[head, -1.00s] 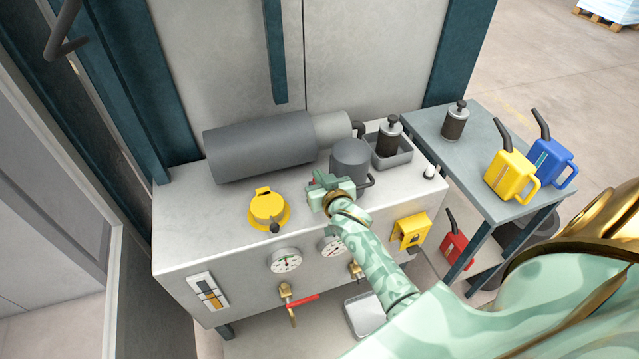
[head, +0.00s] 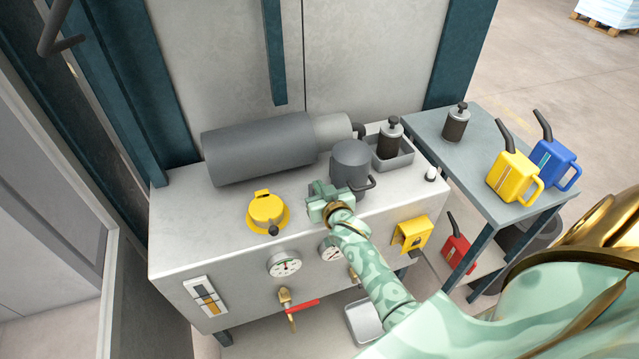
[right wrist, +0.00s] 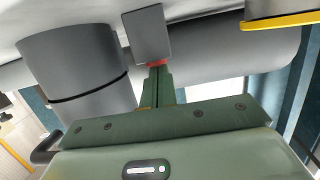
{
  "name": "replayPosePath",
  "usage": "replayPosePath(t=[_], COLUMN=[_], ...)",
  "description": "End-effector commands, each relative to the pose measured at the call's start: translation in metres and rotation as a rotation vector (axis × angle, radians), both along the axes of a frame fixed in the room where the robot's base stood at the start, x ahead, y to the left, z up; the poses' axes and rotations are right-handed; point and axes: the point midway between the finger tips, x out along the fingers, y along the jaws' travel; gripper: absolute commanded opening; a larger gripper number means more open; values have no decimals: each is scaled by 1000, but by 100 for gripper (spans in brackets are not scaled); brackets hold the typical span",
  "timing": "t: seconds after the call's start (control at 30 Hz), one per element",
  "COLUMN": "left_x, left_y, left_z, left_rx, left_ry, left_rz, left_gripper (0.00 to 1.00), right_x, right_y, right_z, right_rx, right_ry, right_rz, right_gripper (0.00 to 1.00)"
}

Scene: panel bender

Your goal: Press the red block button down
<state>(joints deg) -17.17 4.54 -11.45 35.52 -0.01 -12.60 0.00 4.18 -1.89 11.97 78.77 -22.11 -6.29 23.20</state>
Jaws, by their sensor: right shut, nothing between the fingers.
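In the right wrist view a small strip of red (right wrist: 157,63), probably the red block button, shows at the tips of my right gripper (right wrist: 157,70). A grey block (right wrist: 150,36) is just beyond it. Most of the red piece is hidden, and I cannot tell whether the tips touch it or whether it is pressed. In the head view my right gripper (head: 321,190) is shut and empty over the cabinet top, in front of the grey pot, and the red piece is hidden there. My left gripper is not in view.
The pale cabinet (head: 215,215) carries a long grey cylinder (head: 260,148), a grey pot (head: 350,160) and a yellow cap (head: 267,208). A red-handled valve (head: 301,305) is on its front. A side table (head: 475,170) at right holds yellow and blue cans.

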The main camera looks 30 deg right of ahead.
Motion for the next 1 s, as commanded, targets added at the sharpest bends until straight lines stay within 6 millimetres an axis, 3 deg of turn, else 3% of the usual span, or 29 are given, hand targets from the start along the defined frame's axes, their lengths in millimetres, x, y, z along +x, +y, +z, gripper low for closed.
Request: replayPosePath(t=[0.17,0.4,0.47,0.7,1.0], left_x=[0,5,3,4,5], left_y=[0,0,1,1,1], left_z=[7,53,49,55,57], left_rx=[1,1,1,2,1], left_ry=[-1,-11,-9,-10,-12], left_rz=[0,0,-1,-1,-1], left_gripper=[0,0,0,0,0], right_x=[0,6,-13,-62,-88], right_y=[0,-5,-1,11,17], right_z=[5,53,47,57,64], right_rx=[0,0,-1,0,0], right_ry=[5,-1,3,2,0], right_rz=[0,2,2,2,2], right_gripper=[0,0,0,0,0])
